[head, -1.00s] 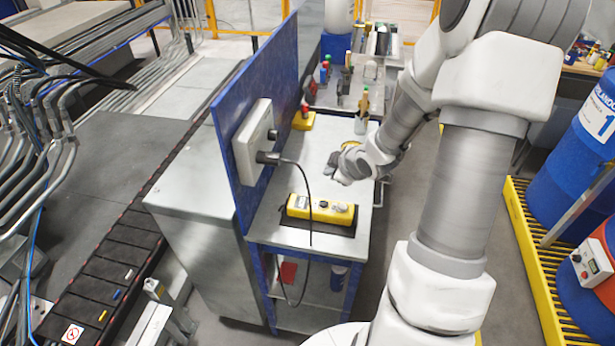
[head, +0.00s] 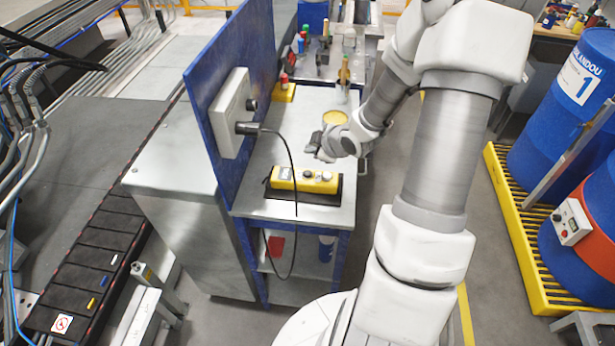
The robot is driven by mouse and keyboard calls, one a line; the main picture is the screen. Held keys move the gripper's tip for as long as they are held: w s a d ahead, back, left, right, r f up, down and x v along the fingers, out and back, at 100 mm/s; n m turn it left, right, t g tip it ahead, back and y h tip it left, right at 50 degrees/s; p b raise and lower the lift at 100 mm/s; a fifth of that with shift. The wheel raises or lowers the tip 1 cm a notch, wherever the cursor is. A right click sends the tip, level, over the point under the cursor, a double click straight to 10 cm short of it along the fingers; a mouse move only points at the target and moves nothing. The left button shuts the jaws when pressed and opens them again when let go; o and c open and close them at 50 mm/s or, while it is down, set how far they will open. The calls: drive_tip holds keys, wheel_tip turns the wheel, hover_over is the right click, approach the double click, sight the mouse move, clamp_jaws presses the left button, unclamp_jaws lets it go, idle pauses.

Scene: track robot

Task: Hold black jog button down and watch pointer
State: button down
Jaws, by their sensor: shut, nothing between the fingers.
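My gripper (head: 318,149) is shut and empty, just above and behind the pendant's right half. It looks apart from the pendant.
The grey box (head: 231,112) juts from the blue panel (head: 240,60) left of the bench (head: 262,208). A yellow-based red button (head: 284,90) and a round yellow item (head: 335,118) stand farther back. Blue drums (head: 555,110) stand at right.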

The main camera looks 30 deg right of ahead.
sight(308, 174)
drive_tip(key=shift+f+b, duration=2.3)
drive_tip(key=shift+f, duration=0.7)
drive_tip(key=shift+f, duration=0.1)
drive_tip(key=shift+f+b, duration=0.3)
drive_tip(key=shift+b, duration=0.1)
